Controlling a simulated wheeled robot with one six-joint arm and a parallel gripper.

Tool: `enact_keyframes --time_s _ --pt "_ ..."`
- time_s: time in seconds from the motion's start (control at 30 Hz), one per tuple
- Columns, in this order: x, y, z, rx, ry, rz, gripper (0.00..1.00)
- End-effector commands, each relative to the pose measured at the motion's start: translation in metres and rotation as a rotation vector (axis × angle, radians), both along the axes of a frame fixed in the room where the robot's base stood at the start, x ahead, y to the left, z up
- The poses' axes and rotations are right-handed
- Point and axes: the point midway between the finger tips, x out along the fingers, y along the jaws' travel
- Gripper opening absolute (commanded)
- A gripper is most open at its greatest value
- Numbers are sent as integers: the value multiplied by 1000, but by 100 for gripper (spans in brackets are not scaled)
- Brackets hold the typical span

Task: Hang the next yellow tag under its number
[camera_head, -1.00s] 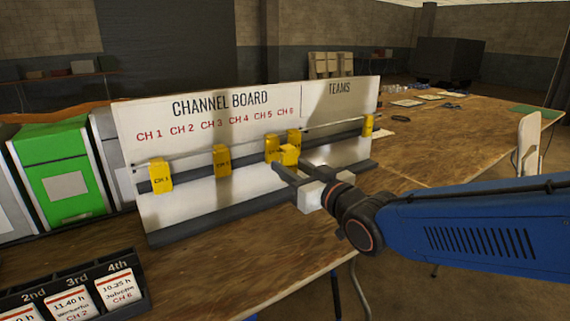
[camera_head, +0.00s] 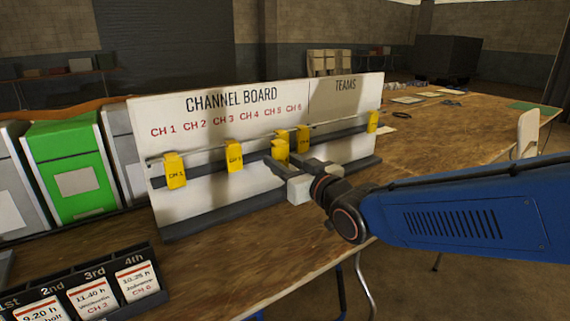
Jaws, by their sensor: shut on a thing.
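The white channel board (camera_head: 200,205) stands on the wooden table, with red labels CH 1 to CH 6 above a dark rail. Another yellow tag (camera_head: 372,121) hangs at the far right under TEAMS. I cannot tell whether this tag touches the rail.
A black rack (camera_head: 150,303) of order cards stands at the front left. Green (camera_head: 75,145) and grey cases stand left of the board. Loose papers (camera_head: 407,100) and a black ring (camera_head: 401,114) lie behind it at the right.

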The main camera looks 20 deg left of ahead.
Motion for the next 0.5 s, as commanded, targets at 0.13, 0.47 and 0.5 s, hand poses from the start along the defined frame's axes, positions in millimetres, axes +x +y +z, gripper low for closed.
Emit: enact_keyframes --time_s 0.13,0.47,0.5 --pt "6 7 0 0 0 0 14" --pt "18 21 0 0 0 0 14" --pt "19 23 0 0 0 0 14"
